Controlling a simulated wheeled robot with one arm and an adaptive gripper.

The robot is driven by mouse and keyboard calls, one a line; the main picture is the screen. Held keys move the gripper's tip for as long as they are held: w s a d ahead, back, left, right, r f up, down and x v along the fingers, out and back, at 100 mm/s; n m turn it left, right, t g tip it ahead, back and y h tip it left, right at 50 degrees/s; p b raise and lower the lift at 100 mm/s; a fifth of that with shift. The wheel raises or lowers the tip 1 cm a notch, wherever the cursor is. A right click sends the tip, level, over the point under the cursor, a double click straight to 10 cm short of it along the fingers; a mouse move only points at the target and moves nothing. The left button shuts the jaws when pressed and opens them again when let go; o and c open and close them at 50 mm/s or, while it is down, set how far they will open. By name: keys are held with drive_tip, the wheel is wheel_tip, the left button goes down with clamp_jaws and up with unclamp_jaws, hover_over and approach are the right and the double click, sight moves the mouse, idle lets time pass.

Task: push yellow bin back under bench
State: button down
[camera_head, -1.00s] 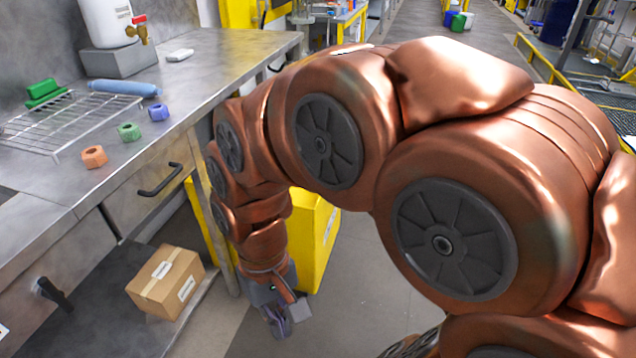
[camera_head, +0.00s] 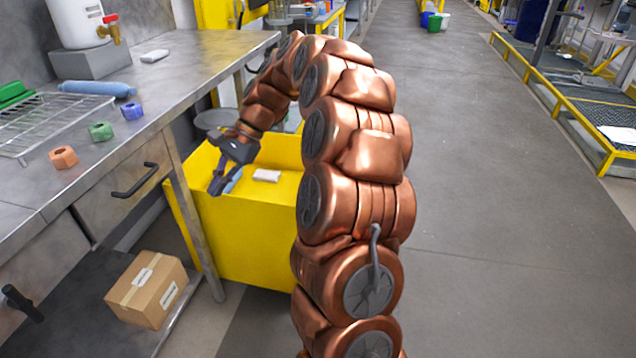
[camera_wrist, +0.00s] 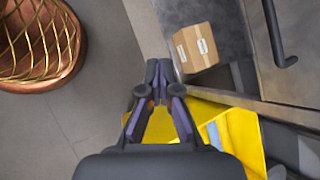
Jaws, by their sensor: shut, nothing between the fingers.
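The yellow bin (camera_head: 245,245) stands on the floor at the right end of the bench (camera_head: 195,225). A strip of it shows left of the bench leg, and most of it sticks out to the right. Its top is open, with a white item (camera_head: 266,175) and a light blue item inside. My gripper (camera_head: 216,188) is shut and empty, pointing down at the bin's near left top in the head view. In the wrist view the bin (camera_wrist: 240,130) lies behind and right of my closed fingertips (camera_wrist: 159,68). I cannot tell whether they touch it.
A cardboard box (camera_head: 147,290) sits on the bench's lower shelf, left of the bin. The bench top holds a wire rack (camera_head: 45,125), coloured nuts and a blue bottle (camera_head: 97,89). The grey aisle floor (camera_head: 460,230) on the right is clear.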

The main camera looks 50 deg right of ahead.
drive_tip(key=w+d+f+m+t+b, duration=0.1)
drive_tip(key=w+d+f+m, duration=0.15)
drive_tip(key=d, duration=0.55)
drive_tip(key=w+d+f+m+t, duration=0.1)
drive_tip(key=d+f+m+t, duration=0.15)
drive_tip(key=d, duration=0.45)
drive_tip(key=w+d+f+m+t+b, duration=0.1)
drive_tip(key=d+f+m, duration=0.15)
drive_tip(key=d, duration=0.55)
drive_tip(key=s+d+f+m+t+h+b, duration=0.15)
drive_tip(key=s+d+f+m, duration=0.25)
drive_tip(key=d, duration=0.6)
drive_tip(key=s+d+f+m+h+p, duration=0.15)
drive_tip(key=s+d+f+m, duration=0.25)
drive_tip(key=d, duration=0.6)
drive_tip(key=b+x, duration=0.1)
drive_tip(key=x, duration=0.2)
drive_tip(key=r+b+x, duration=0.1)
drive_tip(key=x, duration=0.3)
drive_tip(key=w+a+b+x, duration=0.1)
drive_tip(key=x, duration=0.3)
drive_tip(key=shift+a+b, duration=0.1)
drive_tip(key=shift+b, duration=0.2)
drive_tip(key=shift+w+a+r, duration=0.15)
drive_tip(key=shift+w+a, duration=0.35)
drive_tip(key=shift+w, duration=0.3)
